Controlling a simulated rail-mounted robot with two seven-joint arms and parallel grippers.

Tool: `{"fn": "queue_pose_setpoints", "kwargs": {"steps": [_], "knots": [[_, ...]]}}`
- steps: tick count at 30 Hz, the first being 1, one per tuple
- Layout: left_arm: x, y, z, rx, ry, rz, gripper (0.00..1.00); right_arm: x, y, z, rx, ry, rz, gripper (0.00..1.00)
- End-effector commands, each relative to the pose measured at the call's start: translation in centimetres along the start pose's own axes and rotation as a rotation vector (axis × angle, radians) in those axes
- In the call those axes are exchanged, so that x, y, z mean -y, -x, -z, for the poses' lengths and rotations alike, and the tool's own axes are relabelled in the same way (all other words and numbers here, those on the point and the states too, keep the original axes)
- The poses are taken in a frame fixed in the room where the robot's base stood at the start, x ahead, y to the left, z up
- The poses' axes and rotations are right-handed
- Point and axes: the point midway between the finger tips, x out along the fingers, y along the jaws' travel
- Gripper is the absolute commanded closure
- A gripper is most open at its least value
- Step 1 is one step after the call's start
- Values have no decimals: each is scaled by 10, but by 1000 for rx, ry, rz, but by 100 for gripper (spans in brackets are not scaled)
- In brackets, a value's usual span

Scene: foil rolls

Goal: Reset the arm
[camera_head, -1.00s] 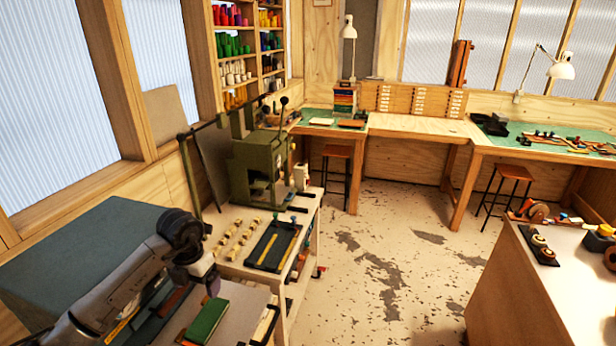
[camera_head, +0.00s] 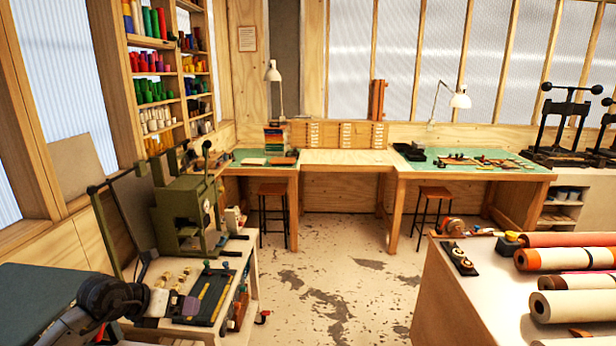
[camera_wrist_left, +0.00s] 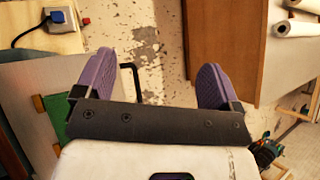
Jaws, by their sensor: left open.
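My left arm (camera_head: 112,298) shows at the lower left of the head view, in front of the bench with the green press. My left gripper (camera_wrist_left: 154,75) shows in the left wrist view with its two purple finger pads wide apart. Nothing is between them, and speckled floor shows beyond. A green block (camera_wrist_left: 54,115) lies below and left of the left finger. My right gripper is not in view.
A green press (camera_head: 188,215) stands on the left bench. Several foil rolls (camera_head: 565,258) lie on the white-topped counter (camera_head: 480,290) at the right. Two stools (camera_head: 273,190) stand by the back benches. The floor (camera_head: 330,285) between is clear.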

Motion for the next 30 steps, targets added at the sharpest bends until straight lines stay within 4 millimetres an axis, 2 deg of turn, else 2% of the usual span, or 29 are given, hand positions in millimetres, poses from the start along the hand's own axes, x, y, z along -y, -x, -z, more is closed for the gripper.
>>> {"fn": "queue_pose_setpoints", "kwargs": {"steps": [1, 4, 8, 12, 15, 18, 21, 24, 26, 29, 30], "knots": [[17, 3, -17, 104, 0, 74, 11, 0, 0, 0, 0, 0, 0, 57], [52, 17, -52, 323, 16, 227, 11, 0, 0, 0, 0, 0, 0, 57], [93, 57, -94, 612, 82, 424, 11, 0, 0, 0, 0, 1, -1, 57], [124, 118, -131, 919, 214, 624, 11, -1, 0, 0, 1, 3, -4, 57], [138, 167, -149, 1122, 354, 760, 11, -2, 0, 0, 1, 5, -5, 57], [143, 212, -158, 1301, 536, 882, 11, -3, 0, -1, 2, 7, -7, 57], [137, 241, -155, 1433, 774, 971, 11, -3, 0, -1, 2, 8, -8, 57], [123, 249, -138, 1508, 1070, 1008, 11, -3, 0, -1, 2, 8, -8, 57], [113, 243, -122, 1520, 1269, 996, 11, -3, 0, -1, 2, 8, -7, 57], [98, 214, -79, 1472, 1636, 911, 11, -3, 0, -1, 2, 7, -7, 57], [93, 196, -55, 1424, 1790, 848, 11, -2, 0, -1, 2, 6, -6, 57]]}}
